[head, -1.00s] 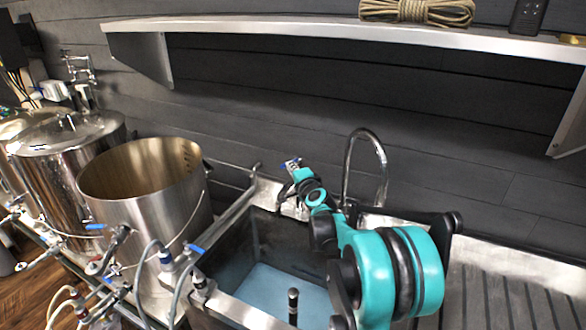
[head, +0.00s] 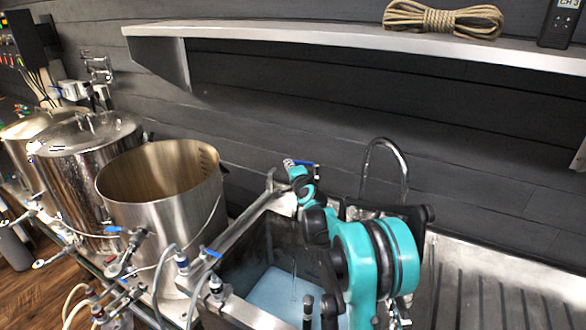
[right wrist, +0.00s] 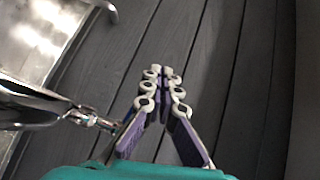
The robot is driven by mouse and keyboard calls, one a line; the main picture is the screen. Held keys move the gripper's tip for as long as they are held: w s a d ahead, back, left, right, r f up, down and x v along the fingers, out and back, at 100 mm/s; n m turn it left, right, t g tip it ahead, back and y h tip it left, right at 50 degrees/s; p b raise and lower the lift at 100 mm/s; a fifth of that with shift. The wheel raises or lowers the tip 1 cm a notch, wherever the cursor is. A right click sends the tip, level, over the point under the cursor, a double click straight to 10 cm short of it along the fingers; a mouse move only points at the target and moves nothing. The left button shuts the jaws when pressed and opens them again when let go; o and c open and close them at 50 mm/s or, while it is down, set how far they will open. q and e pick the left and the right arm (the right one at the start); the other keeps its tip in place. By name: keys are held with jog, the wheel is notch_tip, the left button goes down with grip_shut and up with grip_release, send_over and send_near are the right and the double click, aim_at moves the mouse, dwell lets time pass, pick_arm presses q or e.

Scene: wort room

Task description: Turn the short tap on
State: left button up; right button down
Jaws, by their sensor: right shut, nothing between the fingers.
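The short tap (head: 303,163), with a blue lever, is at the back wall behind the sink. Its lever points to the right in the head view, and my arm hides much of its body. A thin, faint stream shows over the sink (head: 240,268) below it. My right gripper (head: 292,168) is close by the lever; whether it touches cannot be told. In the right wrist view its fingers (right wrist: 164,72) meet at the tips, shut and empty. A chrome fitting (right wrist: 88,118) shows left of the fingers. My left gripper is out of view.
A tall curved tap (head: 383,145) stands right of the short tap, close behind my arm. A shelf (head: 330,39) with a rope bundle (head: 440,18) runs above. An open steel kettle (head: 165,215) stands left of the sink; a ribbed drainboard (head: 500,290) lies right.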

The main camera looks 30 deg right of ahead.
jog(key=shift+x, duration=1)
jog(key=shift+w+r, duration=0.1)
jog(key=shift+r, duration=0.05)
jog(key=shift+a, duration=0.1)
